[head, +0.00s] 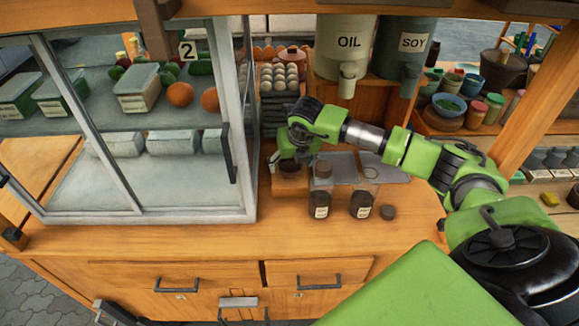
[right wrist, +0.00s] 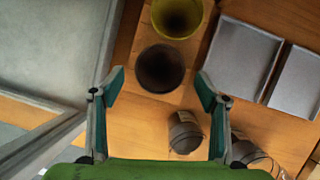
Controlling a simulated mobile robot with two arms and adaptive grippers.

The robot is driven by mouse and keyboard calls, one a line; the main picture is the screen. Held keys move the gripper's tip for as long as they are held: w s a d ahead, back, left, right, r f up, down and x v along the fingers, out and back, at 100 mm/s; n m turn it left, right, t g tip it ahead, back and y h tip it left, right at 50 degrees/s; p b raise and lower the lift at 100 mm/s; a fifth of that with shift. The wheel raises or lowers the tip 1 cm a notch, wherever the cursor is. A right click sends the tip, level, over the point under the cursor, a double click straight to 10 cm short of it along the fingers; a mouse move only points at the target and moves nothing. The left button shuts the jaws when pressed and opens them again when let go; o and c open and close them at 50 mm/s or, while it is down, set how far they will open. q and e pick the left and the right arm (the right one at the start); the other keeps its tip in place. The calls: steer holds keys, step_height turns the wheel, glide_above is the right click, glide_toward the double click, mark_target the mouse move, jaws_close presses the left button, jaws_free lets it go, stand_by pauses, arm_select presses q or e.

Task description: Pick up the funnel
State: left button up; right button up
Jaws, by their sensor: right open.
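In the right wrist view two round, hollow things stand on the wooden counter: a dark brown one (right wrist: 160,68) and an olive-yellow one (right wrist: 178,16) beyond it. Which of them is the funnel I cannot tell, as no spout shows. My right gripper (right wrist: 160,85) is open and empty, with its fingers spread to either side of the dark one's near edge. In the head view the right gripper (head: 280,160) is over the counter beside the glass cabinet, by a dark round rim (head: 290,167); its wrist hides part of that spot. My left gripper is not seen.
The glass cabinet (head: 140,215) stands close on the left. OIL (head: 345,50) and SOY (head: 405,50) dispensers hang above. The counter front is clear.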

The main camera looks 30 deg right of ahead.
steer(key=x, duration=0.3)
steer(key=shift+w+f+p, duration=0.1)
steer(key=shift+w+p, duration=0.1)
steer(key=shift+p, duration=0.2)
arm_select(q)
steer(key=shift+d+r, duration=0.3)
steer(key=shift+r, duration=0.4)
arm_select(e)
steer(key=c, duration=1.1)
steer(key=shift+o, duration=0.2)
steer(key=shift+r, duration=0.5)
step_height(320, 180, up, 9)
steer(key=b, duration=0.3)
steer(key=shift+f, duration=0.2)
steer(key=r, duration=0.1)
arm_select(q)
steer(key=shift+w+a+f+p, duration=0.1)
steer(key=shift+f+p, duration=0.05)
steer(key=shift+p, duration=1.15)
arm_select(e)
step_height(320, 180, up, 4)
glide_above(290, 165)
steer(key=shift+r, duration=0.25)
